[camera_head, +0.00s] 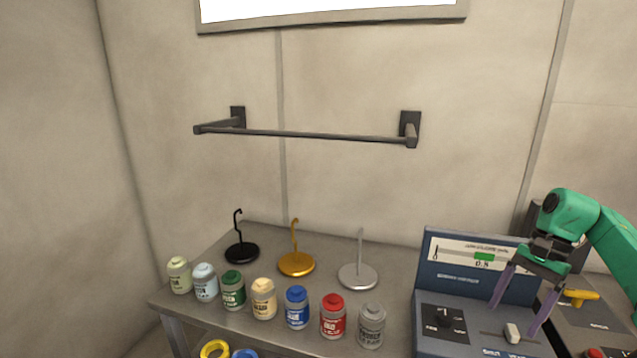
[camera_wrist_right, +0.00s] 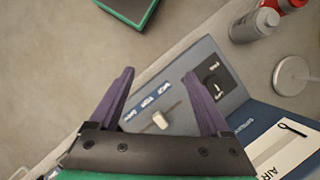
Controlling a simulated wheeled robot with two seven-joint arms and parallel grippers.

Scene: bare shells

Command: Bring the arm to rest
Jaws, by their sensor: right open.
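My right gripper (camera_head: 518,312) comes in from the right on a green arm. Its two purple fingers are apart with nothing between them, above the blue control panel (camera_head: 465,270). In the right wrist view the open fingers (camera_wrist_right: 165,88) frame the pale slider knob (camera_wrist_right: 160,120), which lies beyond them on the panel face. The slider knob (camera_head: 512,333) also shows in the head view, just below the fingertips. I cannot tell whether a finger touches the panel. My left gripper is not in view.
Several paint bottles (camera_head: 297,308) stand in a row along the table's front. Black (camera_head: 242,253), gold (camera_head: 296,264) and silver (camera_head: 358,276) hook stands are behind them. A dark rail (camera_head: 310,135) is on the wall. A yellow handle (camera_head: 581,295) is right of the gripper.

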